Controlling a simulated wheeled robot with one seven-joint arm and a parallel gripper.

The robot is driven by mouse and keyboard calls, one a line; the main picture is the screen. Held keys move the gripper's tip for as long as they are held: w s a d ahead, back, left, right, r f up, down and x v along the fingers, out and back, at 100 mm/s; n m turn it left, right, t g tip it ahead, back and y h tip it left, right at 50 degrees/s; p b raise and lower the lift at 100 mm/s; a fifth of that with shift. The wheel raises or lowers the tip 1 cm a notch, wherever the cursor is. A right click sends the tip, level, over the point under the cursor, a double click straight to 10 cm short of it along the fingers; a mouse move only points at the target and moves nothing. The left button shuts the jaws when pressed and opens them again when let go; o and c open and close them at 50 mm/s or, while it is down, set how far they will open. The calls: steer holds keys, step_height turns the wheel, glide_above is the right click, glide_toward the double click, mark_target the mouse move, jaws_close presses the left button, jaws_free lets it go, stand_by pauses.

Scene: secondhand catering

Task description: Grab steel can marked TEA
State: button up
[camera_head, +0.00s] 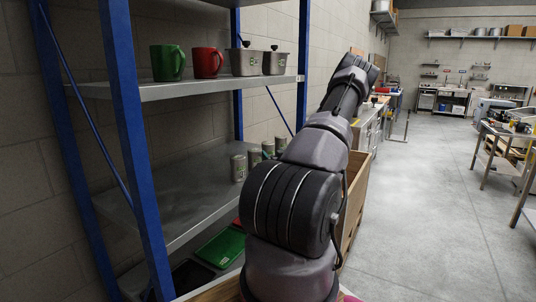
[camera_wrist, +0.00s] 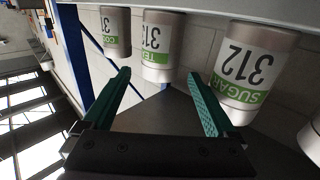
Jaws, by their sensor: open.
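My gripper (camera_wrist: 158,75) is open and empty. Its two green fingers point toward the TEA can, which lies in line with the gap between them; no contact shows. A SUGAR can (camera_wrist: 262,50) is to its right and a can marked CO… (camera_wrist: 116,30) to its left. In the head view, several cans (camera_head: 238,168) stand on the middle shelf, partly hidden by my arm; their labels are unreadable. My gripper is hidden there.
The metal shelf (camera_head: 175,205) has blue posts (camera_head: 137,150) close to the left of my arm. Green and red mugs (camera_head: 167,63) and lidded steel containers (camera_head: 246,60) stand on the shelf above. A green tray (camera_head: 220,247) lies below. The floor (camera_head: 435,200) at right is clear.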

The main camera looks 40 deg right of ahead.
mark_target(270, 149)
steer(key=x, duration=0.6)
steer(key=c, duration=1.4)
